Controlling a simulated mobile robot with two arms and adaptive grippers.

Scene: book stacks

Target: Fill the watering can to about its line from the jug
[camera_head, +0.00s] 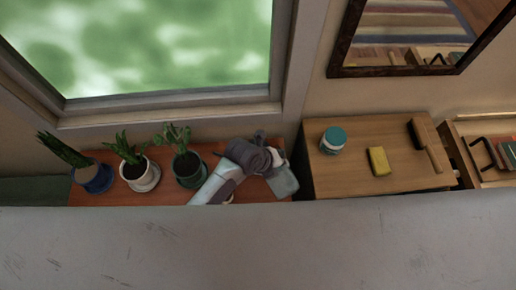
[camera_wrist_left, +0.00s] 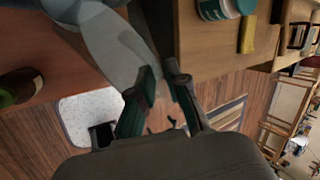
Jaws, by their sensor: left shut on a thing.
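My left gripper (camera_head: 268,160) is over the right end of the reddish wooden surface (camera_head: 155,194). It is shut on a clear greyish vessel (camera_head: 284,183), which looks like the jug. In the left wrist view the fingers (camera_wrist_left: 166,82) close at the edge of this see-through jug (camera_wrist_left: 115,48). Whether liquid is in it I cannot tell. I cannot make out the watering can or its line for certain; the gripper and arm cover part of this area. A blue-grey shape (camera_wrist_left: 18,20) at the top left of the wrist view is unclear. My right gripper is not in view.
Three potted plants (camera_head: 92,178) (camera_head: 140,174) (camera_head: 188,167) stand left of my arm. Right of the gripper, a wooden cabinet top (camera_head: 330,178) holds a teal-lidded jar (camera_head: 333,140), a yellow block (camera_head: 379,161) and a brush-like thing (camera_head: 427,146). A broad grey surface (camera_head: 250,245) blocks the lower view.

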